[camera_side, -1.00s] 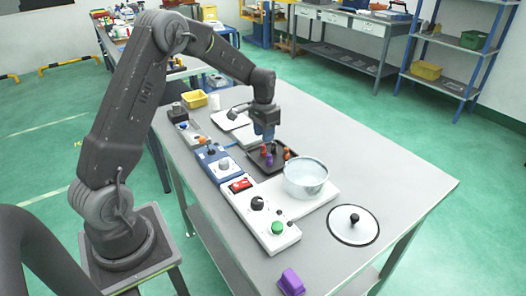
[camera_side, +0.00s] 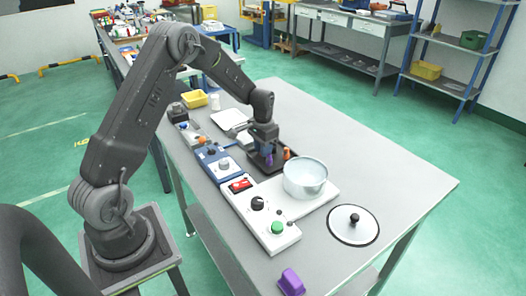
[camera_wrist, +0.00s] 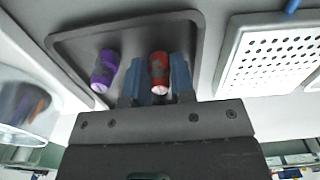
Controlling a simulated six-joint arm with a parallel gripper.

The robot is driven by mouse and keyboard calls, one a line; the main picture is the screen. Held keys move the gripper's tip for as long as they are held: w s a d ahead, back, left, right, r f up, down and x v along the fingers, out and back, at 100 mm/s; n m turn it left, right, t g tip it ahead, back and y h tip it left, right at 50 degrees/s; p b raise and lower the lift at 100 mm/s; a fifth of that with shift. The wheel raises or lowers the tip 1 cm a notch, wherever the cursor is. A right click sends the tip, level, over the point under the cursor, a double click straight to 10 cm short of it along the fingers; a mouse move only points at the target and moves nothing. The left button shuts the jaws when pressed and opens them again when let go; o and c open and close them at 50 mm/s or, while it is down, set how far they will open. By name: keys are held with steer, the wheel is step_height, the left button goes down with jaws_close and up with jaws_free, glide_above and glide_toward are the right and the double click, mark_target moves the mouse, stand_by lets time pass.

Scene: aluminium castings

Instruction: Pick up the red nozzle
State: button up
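The red nozzle (camera_wrist: 158,66) stands on the dark tray (camera_wrist: 85,35) in the wrist view. My gripper (camera_wrist: 157,80) has its two blue fingers apart, one on each side of the red nozzle. The nozzle looks nearer the right finger; I cannot tell whether they touch. A purple nozzle (camera_wrist: 105,68) stands just left of the left finger. In the side view my gripper (camera_side: 264,148) is low over the tray (camera_side: 268,171) and hides the red nozzle.
An orange piece (camera_side: 287,154) is at the tray's right side. A metal pot (camera_side: 305,178) stands close by, right of the tray. Control boxes (camera_side: 222,166) line the table's left edge. A perforated white plate (camera_wrist: 270,50) lies beside the tray.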

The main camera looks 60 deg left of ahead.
jaws_close()
steer(key=shift+r, duration=0.1)
